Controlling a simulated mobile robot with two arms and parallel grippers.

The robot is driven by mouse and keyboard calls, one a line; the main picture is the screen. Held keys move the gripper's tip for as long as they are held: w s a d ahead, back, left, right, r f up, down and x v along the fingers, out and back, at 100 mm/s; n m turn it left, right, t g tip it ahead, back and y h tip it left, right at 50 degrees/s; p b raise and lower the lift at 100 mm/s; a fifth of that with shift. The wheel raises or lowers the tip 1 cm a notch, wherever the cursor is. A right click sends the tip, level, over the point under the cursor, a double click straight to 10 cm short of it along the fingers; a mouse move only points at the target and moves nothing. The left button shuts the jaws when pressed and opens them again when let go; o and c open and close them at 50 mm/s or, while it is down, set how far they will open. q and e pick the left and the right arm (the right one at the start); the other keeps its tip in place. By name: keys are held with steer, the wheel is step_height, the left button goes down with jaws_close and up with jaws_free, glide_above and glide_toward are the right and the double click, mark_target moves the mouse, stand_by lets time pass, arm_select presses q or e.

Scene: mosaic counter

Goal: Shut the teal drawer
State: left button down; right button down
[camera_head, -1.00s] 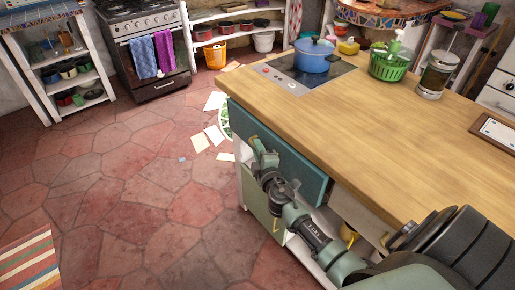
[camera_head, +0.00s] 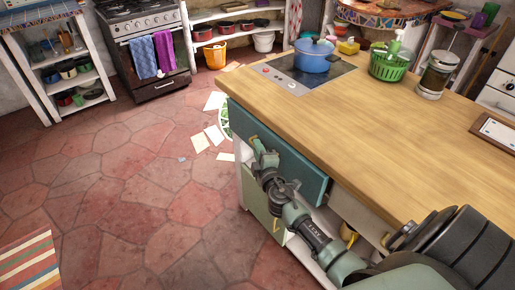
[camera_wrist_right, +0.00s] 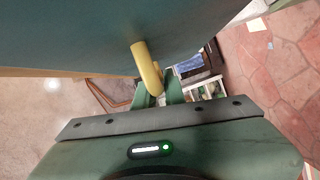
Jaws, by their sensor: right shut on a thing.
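The teal drawer (camera_head: 298,172) is set under the wooden counter top, at its left side in the head view. Its front lies close below the counter edge; I cannot tell how large any gap is. In the right wrist view the teal front (camera_wrist_right: 90,35) fills the top, with a curved yellow handle (camera_wrist_right: 147,65) on it. My right gripper (camera_head: 262,150) is at the drawer front. In the wrist view its green fingers (camera_wrist_right: 160,92) are shut on the lower end of the handle, and partly hide it. My left gripper is not in view.
The wooden counter top (camera_head: 340,120) carries a blue pot (camera_head: 314,62) on a hob, a green basket (camera_head: 388,66) and a glass jar (camera_head: 436,75). A pale green door (camera_head: 262,208) is below the drawer. Papers (camera_head: 213,134) lie on the open tiled floor at left.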

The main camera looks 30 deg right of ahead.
mark_target(269, 146)
steer(key=shift+f, duration=0.1)
stand_by(0.4)
steer(key=d+b, duration=0.1)
steer(key=d, duration=0.3)
steer(key=shift+w+d, duration=0.1)
steer(key=c, duration=1.5)
jaws_free()
steer(key=shift+d, duration=0.1)
steer(key=shift+s+a, duration=0.25)
steer(key=shift+s, duration=0.15)
steer(key=v, duration=0.7)
steer(key=shift+d, duration=0.1)
